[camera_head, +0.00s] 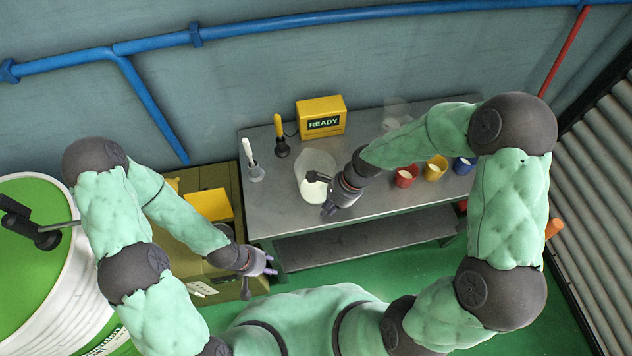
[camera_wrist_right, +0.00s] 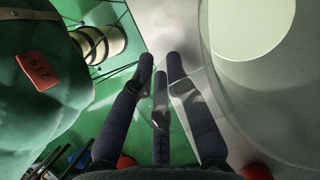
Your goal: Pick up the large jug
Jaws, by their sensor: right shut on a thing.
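The large jug (camera_head: 318,160) is clear and holds white liquid; it is at the left part of the grey metal cart's top. I cannot tell if its base touches the top. My right gripper (camera_head: 326,193) is at the jug's right front side. In the right wrist view its dark fingers (camera_wrist_right: 160,78) close around the clear handle, and the jug with its pale liquid (camera_wrist_right: 250,25) fills the right side. My left gripper (camera_head: 268,265) is open and empty, off the cart's front left corner, over a box.
On the cart (camera_head: 285,218) are a yellow READY box (camera_head: 321,117), white-handled (camera_head: 249,155) and yellow-handled (camera_head: 280,133) tools, and red (camera_head: 405,177), yellow (camera_head: 436,168) and blue (camera_head: 462,165) cups. A clear vessel (camera_head: 397,108) stands behind my right arm. The front left top is bare.

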